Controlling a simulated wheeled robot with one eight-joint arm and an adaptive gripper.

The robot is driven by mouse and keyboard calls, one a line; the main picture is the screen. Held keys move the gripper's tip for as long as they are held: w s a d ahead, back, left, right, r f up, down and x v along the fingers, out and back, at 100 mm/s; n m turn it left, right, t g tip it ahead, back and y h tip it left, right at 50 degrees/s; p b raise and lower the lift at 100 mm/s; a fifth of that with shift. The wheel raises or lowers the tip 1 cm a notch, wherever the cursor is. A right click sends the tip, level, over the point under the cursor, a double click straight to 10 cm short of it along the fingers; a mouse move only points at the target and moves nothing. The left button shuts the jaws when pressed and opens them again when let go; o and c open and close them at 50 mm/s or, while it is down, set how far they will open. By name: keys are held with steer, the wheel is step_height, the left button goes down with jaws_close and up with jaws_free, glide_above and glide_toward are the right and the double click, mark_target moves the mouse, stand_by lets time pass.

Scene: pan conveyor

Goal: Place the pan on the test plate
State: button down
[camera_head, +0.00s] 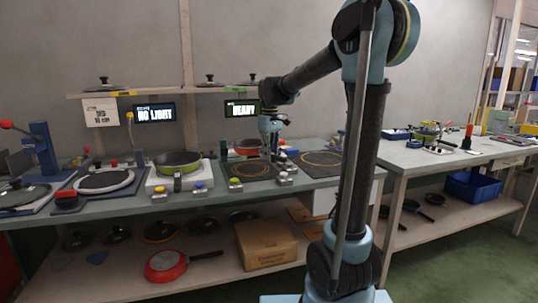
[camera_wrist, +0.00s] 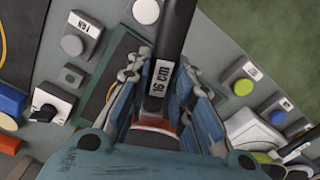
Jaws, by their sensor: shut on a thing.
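My gripper (camera_wrist: 160,98) is shut on the dark handle of a pan (camera_wrist: 175,35). The handle carries a white "16 cm" label and has an orange-red band near the palm. The pan's body is hidden in the wrist view. In the head view my gripper (camera_head: 276,150) is over the back of the left bench, beside an orange-red pan (camera_head: 247,151); whether this is the held pan is unclear. The test plate is not clearly labelled; a round dark plate with a pale rim (camera_head: 104,181) lies at the left, and ringed dark mats (camera_head: 320,160) lie right of centre.
A green pan (camera_head: 178,160) stands on a white unit. Buttons and small boxes line the bench's front edge. A shelf with lids and screens reading "NO LIGHT" (camera_head: 155,113) and "HEAVY" (camera_head: 243,110) hangs behind. A red pan (camera_head: 166,266) and a cardboard box (camera_head: 266,244) are below.

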steer(key=shift+a, duration=0.1)
steer(key=shift+f, duration=3.5)
steer(key=shift+s+f, duration=0.2)
steer(key=shift+f, duration=0.05)
